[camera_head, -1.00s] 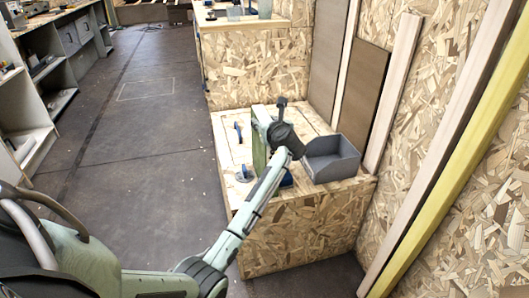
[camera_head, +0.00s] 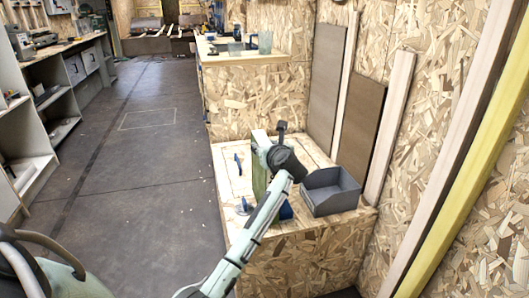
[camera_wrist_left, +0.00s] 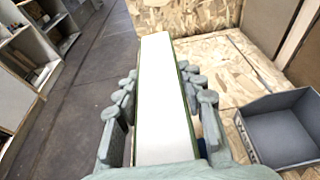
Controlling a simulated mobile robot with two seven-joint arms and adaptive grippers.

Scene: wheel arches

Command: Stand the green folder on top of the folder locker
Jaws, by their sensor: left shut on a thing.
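The green folder (camera_head: 259,172) stands upright over the low chipboard box, with a pale top edge. In the left wrist view its white face with green borders (camera_wrist_left: 162,100) fills the space between my fingers. My left gripper (camera_head: 268,158) is shut on the folder; its two fingers (camera_wrist_left: 160,78) lie along both sides of it. I cannot tell whether the folder's lower edge touches the box top, and my arm hides part of it. I cannot tell for sure which piece is the folder locker. My right gripper is not in view.
The low chipboard box (camera_head: 318,243) carries a grey open bin (camera_head: 331,191) right of the folder and small blue tools (camera_head: 238,163) at left. A taller chipboard cabinet (camera_head: 255,100) stands behind. Boards lean on the right wall. The floor (camera_head: 150,165) at left is clear.

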